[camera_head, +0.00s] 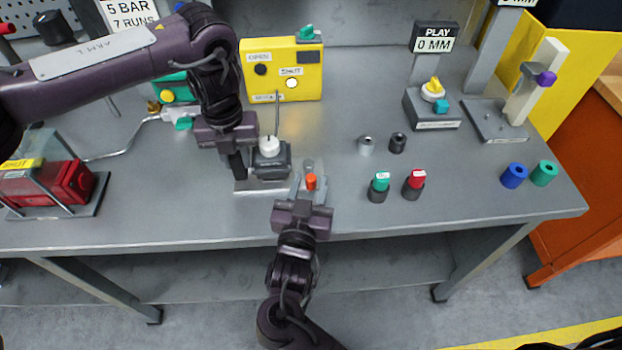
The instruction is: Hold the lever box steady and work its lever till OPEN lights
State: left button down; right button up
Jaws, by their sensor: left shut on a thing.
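The lever box (271,162) is a small dark grey block with a white knob (269,146) on top, on a pale base plate near the table's front edge. My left gripper (239,166) is shut on the box's left side, its fingers partly hidden. An orange-red tip (311,182) stands just right of the box; I cannot tell whether it is the lever's end. My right gripper (309,186) is open, with its fingers on either side of this tip. On the yellow panel (308,62), the OPEN lamp (261,70) is dark and the SHUT lamp (292,83) is bright white.
A cable runs from the panel to the box. Small grey, green and red pegs (378,187) stand to the right. Blue and green rings (514,175) lie near the right edge. A red device in a clear guard (65,183) is at left.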

jog(key=shift+w+d, duration=0.15)
jog(key=shift+w, duration=0.45)
grip_shut()
jog(key=shift+f, duration=0.1)
